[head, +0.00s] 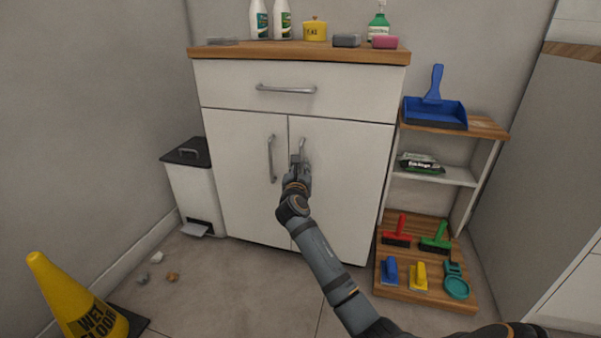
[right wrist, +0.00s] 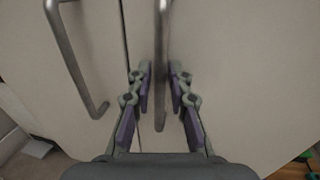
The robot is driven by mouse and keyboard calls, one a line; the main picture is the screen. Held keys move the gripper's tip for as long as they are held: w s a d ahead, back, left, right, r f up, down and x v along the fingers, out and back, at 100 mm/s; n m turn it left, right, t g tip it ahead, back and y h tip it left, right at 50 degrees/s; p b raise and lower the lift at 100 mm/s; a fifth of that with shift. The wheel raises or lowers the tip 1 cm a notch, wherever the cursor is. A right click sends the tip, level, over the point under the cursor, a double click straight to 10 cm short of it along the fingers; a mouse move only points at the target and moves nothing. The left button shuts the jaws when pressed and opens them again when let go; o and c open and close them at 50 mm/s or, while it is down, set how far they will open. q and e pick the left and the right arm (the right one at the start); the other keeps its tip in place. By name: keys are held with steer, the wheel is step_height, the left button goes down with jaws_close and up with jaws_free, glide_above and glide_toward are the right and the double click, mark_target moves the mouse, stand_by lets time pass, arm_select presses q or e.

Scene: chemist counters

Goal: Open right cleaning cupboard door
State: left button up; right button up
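The cleaning cupboard's right door (head: 340,190) is white and sits flush and closed beside the left door (head: 243,175). The right door's metal bar handle (head: 302,146) is partly hidden by my right gripper (head: 297,168). In the right wrist view this handle (right wrist: 161,50) runs down between the two fingers of my right gripper (right wrist: 160,72). The fingers are apart, one on each side of the bar, with what looks like a narrow gap on either side. My left gripper is in neither view.
Bottles, a yellow pot (head: 315,30) and sponges stand on the cupboard top. A low shelf (head: 485,128) with a blue dustpan (head: 436,110) and a board (head: 425,290) with brushes are to the right. A bin (head: 193,190) and wet-floor cone (head: 70,295) are left.

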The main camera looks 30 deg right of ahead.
steer(key=shift+w+d, duration=0.1)
jaws_close()
stand_by(0.6)
